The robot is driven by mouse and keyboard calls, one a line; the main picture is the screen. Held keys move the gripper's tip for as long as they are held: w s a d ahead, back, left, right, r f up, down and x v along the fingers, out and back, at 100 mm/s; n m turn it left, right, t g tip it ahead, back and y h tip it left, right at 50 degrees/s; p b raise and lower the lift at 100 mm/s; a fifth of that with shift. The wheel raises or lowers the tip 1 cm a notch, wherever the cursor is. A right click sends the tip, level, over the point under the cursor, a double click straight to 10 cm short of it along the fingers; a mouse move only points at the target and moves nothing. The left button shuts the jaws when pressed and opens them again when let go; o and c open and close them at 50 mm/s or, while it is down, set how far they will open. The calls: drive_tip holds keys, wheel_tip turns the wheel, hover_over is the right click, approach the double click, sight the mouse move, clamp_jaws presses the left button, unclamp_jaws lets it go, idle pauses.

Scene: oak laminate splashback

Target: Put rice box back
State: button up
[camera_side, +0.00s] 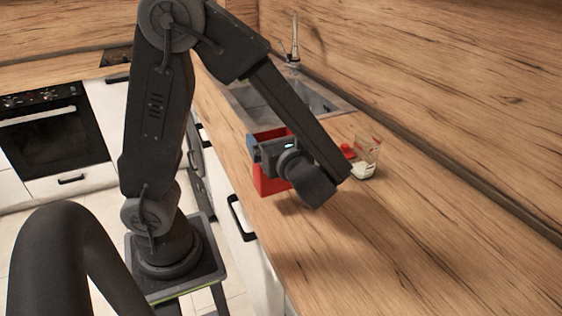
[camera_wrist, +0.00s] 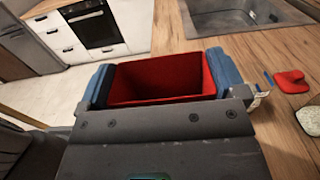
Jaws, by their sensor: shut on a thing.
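The red, open-topped rice box (camera_wrist: 158,88) is between the two blue finger pads of my gripper (camera_wrist: 162,78) in the wrist view. My gripper is shut on it, with one pad at each side. The inside that shows is plain red; I see no rice in it, but the near part is hidden by my gripper body. In the side view the box (camera_side: 270,186) is at the counter's front edge, partly behind my wrist. I cannot tell whether it touches the counter.
A glass jar (camera_side: 367,160) with white contents stands right of my wrist, beside a red lid-like piece (camera_side: 347,151), which also shows in the wrist view (camera_wrist: 291,82). A sink (camera_side: 290,97) is behind. The oven (camera_side: 55,132) is across the floor. The right counter (camera_side: 400,250) is clear.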

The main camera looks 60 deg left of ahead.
sight(265, 187)
drive_tip(key=shift+w+d+f, duration=0.2)
drive_tip(key=shift+d+f, duration=0.05)
drive_tip(key=shift+f, duration=0.6)
drive_tip(key=shift+w+d+f, duration=0.2)
drive_tip(key=shift+f, duration=0.65)
drive_tip(key=shift+w+d+f, duration=0.2)
drive_tip(key=shift+d+f, duration=0.05)
drive_tip(key=shift+f, duration=0.7)
drive_tip(key=o, duration=1.1)
